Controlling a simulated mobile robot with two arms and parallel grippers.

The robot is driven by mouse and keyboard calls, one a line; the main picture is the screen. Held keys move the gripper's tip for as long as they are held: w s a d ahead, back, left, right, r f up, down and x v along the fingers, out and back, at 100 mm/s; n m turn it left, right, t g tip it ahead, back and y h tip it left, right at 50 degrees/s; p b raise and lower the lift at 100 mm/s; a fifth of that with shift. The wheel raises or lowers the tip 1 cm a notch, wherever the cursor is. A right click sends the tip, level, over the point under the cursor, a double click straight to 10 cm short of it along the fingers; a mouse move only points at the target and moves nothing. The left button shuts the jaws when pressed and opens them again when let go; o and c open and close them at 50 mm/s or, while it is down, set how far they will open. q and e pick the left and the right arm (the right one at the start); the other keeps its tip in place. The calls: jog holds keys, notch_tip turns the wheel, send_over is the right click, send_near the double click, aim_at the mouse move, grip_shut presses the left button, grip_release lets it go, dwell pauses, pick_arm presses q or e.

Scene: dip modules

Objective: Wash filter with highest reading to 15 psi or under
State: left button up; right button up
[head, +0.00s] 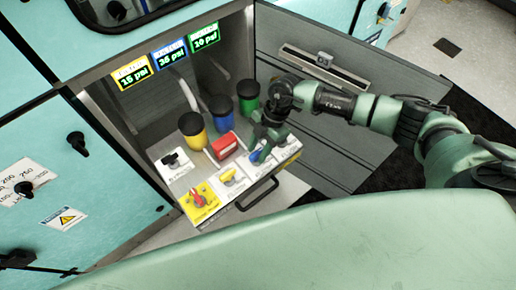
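Three displays hang at the cabinet's back: yellow (133,72) reads 15 psi, blue (170,54) seems to read 25 psi, and green (205,37) reads 10 psi. Below are filters with black tops: yellow (193,134), blue (222,118) and green (248,99). The panel in front bears a yellow handle (231,176), a blue handle (259,156), a black handle (174,158) and a red handle (199,200) on a yellow plate. My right gripper (266,146) is down at the blue handle; its fingers are too small and dark to read. My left gripper is out of view.
A red box-like part (224,145) sits between the filters and the panel. The open cabinet door (325,85) stands behind my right arm. A drawer-like handle (257,194) juts from the panel's front. Teal cabinet walls (70,180) are at left.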

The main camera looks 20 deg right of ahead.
grip_shut()
jog(key=n+b, duration=0.1)
jog(key=n, duration=0.1)
jog(key=n+g+b, duration=0.1)
jog(key=n, duration=0.1)
jog(key=shift+w+a+h, duration=0.1)
jog(key=shift+w+h, duration=0.1)
jog(key=shift+h, duration=0.1)
jog(key=n+b, duration=0.1)
jog(key=n, duration=0.1)
jog(key=n+g+h+b, duration=0.1)
jog(key=n, duration=0.1)
jog(key=shift+w+a+f+h+b, duration=0.1)
jog(key=shift+h+b, duration=0.2)
jog(key=shift+b, duration=0.05)
jog(key=n+h+b, duration=0.1)
jog(key=n+b, duration=0.1)
jog(key=n, duration=0.1)
jog(key=n+h+b, duration=0.1)
jog(key=n, duration=0.1)
jog(key=shift+a+n+g+b, duration=0.15)
jog(key=shift+n+g+b, duration=0.2)
jog(key=shift+n+g, duration=0.05)
jog(key=shift+n+h+b, duration=0.7)
jog(key=shift+n+b, duration=0.6)
jog(key=shift+n, duration=0.7)
jog(key=shift+r, duration=0.2)
